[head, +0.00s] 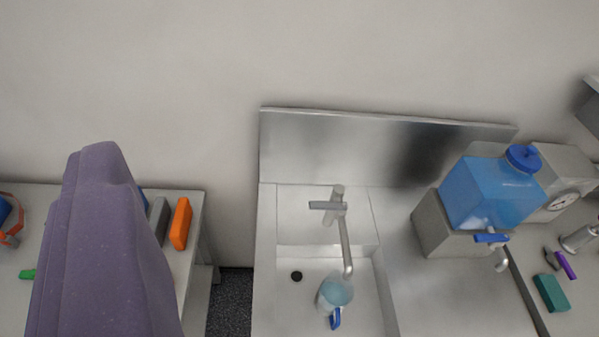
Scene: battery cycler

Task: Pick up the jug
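A small clear jug (335,292) with a bluish tint and a blue handle is in the sink basin (310,262), in the lower middle of the head view. It stands below the end of the tap (343,235), and its handle points toward the bottom of the picture. I cannot tell whether it holds water. My gripper is not in view.
A blue water container (488,192) with a spigot stands on a grey block (437,228) right of the sink. A teal block (551,293) lies further right. An orange object (180,223) is on the left bench. A large purple shape blocks the left foreground.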

